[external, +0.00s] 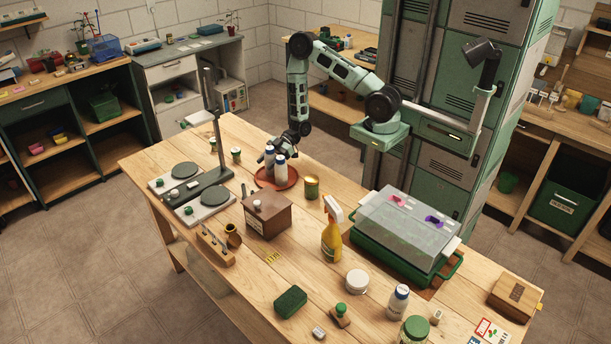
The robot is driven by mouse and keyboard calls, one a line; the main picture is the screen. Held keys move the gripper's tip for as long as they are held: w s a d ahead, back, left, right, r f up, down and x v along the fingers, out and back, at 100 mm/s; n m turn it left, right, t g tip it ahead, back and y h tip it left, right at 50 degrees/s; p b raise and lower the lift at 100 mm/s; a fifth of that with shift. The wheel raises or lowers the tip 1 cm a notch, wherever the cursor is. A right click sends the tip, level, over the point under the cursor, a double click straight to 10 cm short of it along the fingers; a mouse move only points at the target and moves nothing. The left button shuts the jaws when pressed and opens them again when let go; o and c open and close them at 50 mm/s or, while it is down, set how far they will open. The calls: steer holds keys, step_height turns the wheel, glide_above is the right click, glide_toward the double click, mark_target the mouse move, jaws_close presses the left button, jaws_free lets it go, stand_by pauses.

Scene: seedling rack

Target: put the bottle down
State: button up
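Two small white bottles with grey-blue labels stand close together over a round red-brown saucer on the wooden table. The front bottle (280,171) looks upright on the saucer (293,181). The rear bottle (269,156) is just behind it to the left, partly hidden by it. My gripper (270,151) comes down from behind, right at the rear bottle. The fingers are small and partly covered by the bottles, so I cannot tell whether they are closed on one. I also cannot tell whether the rear bottle touches the saucer.
A yellow spray bottle (332,237), a clear-lidded green tray (405,230) and another white bottle (398,302) are to the right.

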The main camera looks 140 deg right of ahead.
steer(key=o, duration=0.3)
steer(key=shift+r, duration=0.25)
steer(key=v, duration=1.2)
steer(key=shift+b, duration=0.45)
